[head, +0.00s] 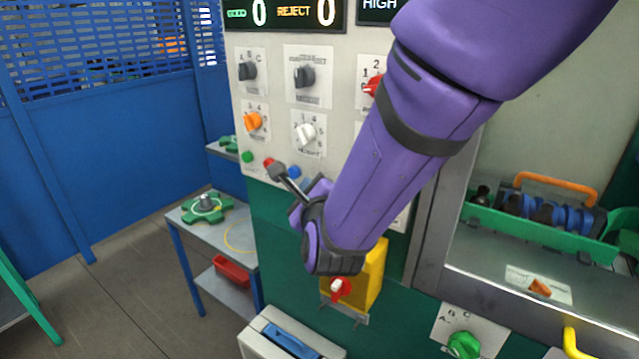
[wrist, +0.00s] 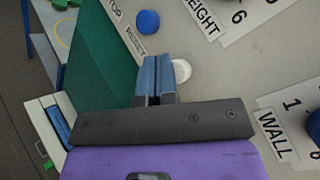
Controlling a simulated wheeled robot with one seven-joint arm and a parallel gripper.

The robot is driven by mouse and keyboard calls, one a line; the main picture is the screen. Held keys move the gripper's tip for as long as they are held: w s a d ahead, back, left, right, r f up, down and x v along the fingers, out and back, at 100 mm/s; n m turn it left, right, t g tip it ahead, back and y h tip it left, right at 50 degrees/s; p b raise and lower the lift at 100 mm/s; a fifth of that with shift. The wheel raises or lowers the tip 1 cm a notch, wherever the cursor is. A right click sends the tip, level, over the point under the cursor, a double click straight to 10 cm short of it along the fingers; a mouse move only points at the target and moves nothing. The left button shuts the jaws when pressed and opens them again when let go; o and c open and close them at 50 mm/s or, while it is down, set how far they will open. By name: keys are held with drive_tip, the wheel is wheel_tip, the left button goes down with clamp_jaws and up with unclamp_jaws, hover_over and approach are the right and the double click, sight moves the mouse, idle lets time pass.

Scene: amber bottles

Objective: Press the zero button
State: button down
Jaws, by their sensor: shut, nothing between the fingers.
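In the wrist view a round white button (wrist: 181,70) sits on the pale control panel, past the blue button in the row. Its label cannot be read, so I cannot confirm that it is the zero button. My gripper (wrist: 157,60) is shut and empty, with its blue-grey fingertips right beside the white button and covering part of its near side. I cannot tell whether they touch it or the panel. In the head view my purple arm hides the fingertips and the white button.
Green (head: 247,157) and red (head: 268,162) buttons are further left. Rotary knobs, an orange one (head: 252,123) and a white one (head: 305,133), protrude above. A yellow box (head: 370,277) with a red switch juts out below.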

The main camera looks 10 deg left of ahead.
drive_tip(key=shift+s+a, duration=0.15)
drive_tip(key=shift+s, duration=0.2)
drive_tip(key=shift+s, duration=0.1)
drive_tip(key=s, duration=0.1)
drive_tip(key=s+a, duration=0.1)
drive_tip(key=s, duration=0.1)
drive_tip(key=s+a, duration=0.1)
drive_tip(key=shift+s, duration=0.2)
drive_tip(key=shift+d, duration=0.1)
idle(0.7)
